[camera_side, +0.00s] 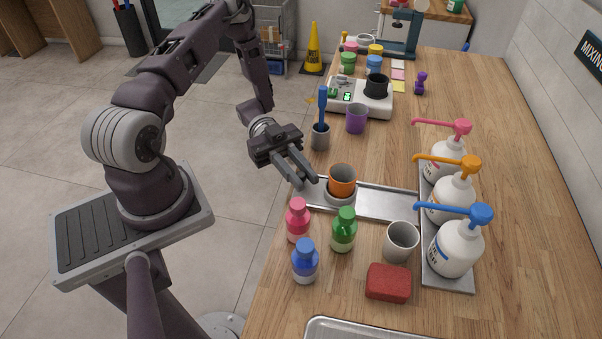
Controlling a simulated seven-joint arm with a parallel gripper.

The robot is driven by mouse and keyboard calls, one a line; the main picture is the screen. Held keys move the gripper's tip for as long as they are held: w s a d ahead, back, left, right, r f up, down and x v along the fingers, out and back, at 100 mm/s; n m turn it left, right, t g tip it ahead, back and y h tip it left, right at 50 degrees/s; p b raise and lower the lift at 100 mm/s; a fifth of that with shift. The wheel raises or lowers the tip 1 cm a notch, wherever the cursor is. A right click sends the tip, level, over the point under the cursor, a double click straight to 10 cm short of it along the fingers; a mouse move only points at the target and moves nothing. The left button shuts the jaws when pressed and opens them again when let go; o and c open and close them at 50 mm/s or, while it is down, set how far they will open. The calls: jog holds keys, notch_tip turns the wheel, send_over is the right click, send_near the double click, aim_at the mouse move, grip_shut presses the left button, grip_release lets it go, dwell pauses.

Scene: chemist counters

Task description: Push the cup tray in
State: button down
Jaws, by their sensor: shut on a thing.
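An orange cup (342,183) with a grey inside stands upright in a round grey cup tray (337,198). The cup tray sits near the left end of a flat metal track (385,202), which runs right toward the pump bottles. My gripper (311,180) is at the track's left end, left of the orange cup, with its fingers pointing down and right. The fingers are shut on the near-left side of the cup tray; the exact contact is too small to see. The cup is apart from the nearest pump bottle.
Three pump bottles (456,249) stand on a metal strip at the right, their spouts reaching left. Red, green (344,232) and blue small bottles, a grey cup (400,241) and a red sponge (388,282) stand in front. A grey holder (320,137) and purple cup (357,119) stand behind.

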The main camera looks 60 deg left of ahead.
aim_at(320, 190)
jog(key=shift+w, duration=0.1)
jog(key=shift+w+d, duration=1.35)
jog(key=c, duration=1.3)
grip_release()
jog(key=a, duration=0.7)
